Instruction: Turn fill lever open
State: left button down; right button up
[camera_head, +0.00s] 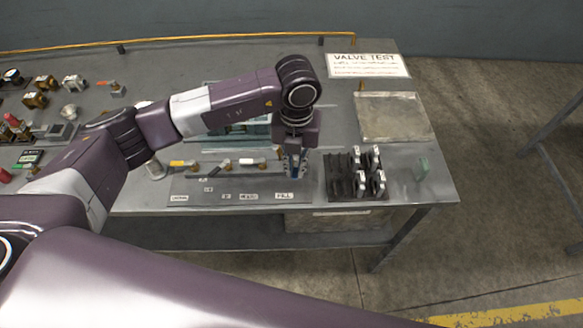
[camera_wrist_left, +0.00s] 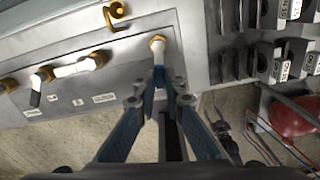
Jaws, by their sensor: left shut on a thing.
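My left gripper (camera_head: 292,167) reaches down to the right end of the valve row, above the FILL label (camera_head: 284,195). A white-handled lever (camera_head: 250,161), a dark lever (camera_head: 215,167) and a yellow lever (camera_head: 180,163) stand to the left. My right gripper is not in view.
A flat metal plate (camera_head: 393,115) and a VALVE TEST sign (camera_head: 367,66) lie farther back. Several small fittings (camera_head: 73,82) lie at the left.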

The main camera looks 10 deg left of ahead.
pick_arm(q)
jog(key=shift+w+d+r+n+b, duration=0.15)
jog(key=shift+d+n+b, duration=0.25)
jog(key=shift+n, duration=0.6)
jog(key=c, duration=2.3)
grip_release()
notch_tip(320, 180, up, 12)
